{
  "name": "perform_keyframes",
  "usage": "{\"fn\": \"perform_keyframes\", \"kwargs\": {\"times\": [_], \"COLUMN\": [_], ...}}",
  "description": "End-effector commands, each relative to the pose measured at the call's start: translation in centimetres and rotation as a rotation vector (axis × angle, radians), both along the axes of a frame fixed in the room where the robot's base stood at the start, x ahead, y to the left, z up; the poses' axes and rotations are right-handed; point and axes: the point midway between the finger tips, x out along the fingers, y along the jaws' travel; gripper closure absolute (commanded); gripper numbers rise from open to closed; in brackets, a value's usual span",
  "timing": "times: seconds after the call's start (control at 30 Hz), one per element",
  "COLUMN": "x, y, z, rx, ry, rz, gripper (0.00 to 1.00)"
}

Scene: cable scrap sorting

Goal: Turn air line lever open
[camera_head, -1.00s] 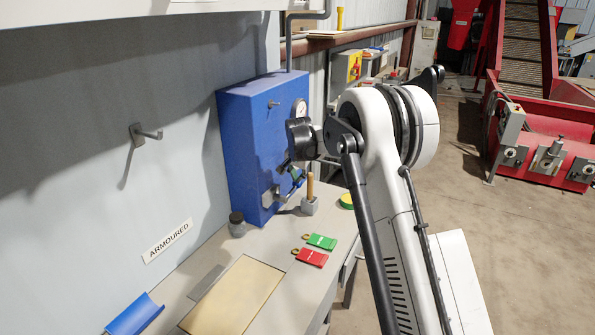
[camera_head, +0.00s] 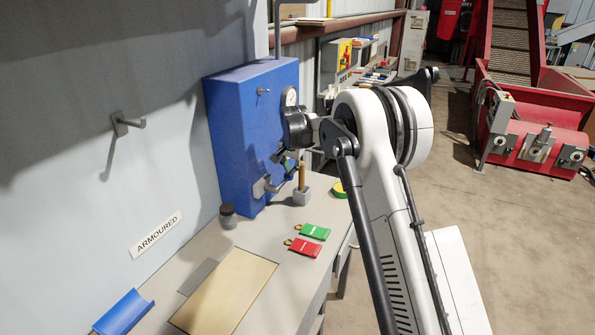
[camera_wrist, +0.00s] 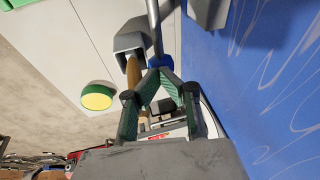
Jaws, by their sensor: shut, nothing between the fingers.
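The air line lever (camera_wrist: 154,25) is a grey rod with a blue end (camera_wrist: 160,61) in the wrist view. In the head view its grey valve (camera_head: 262,187) sits low on the front of the blue cabinet (camera_head: 235,140). My gripper (camera_wrist: 159,73) has its green-padded fingertips together at the lever's blue end, with nothing held between them. I cannot tell whether they touch the lever. In the head view my gripper (camera_head: 286,160) is small and partly hidden by my own wrist, close to the cabinet front.
A wooden handle (camera_head: 302,175) stands in a grey block (camera_head: 301,197) close beside the lever. A green-and-yellow round item (camera_head: 340,189), green tag (camera_head: 315,231), red tag (camera_head: 304,247) and dark-capped jar (camera_head: 228,216) are on the bench. A gauge (camera_head: 291,97) is on the cabinet.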

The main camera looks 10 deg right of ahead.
Motion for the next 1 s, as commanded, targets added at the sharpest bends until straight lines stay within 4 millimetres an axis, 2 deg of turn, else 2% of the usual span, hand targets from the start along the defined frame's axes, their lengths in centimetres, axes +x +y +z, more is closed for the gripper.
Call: {"fn": "perform_keyframes", "kwargs": {"times": [0.3,0.47,1.0], "x": [0.0,-0.3,-2.9], "y": [0.0,-0.1,-0.7], "z": [0.1,1.3,11.1], "rx": [0.0,0.0,0.0], "ry": [0.0,0.0,0.0], "rz": [0.0,0.0,-0.001], "gripper": [1.0,1.0,1.0]}}
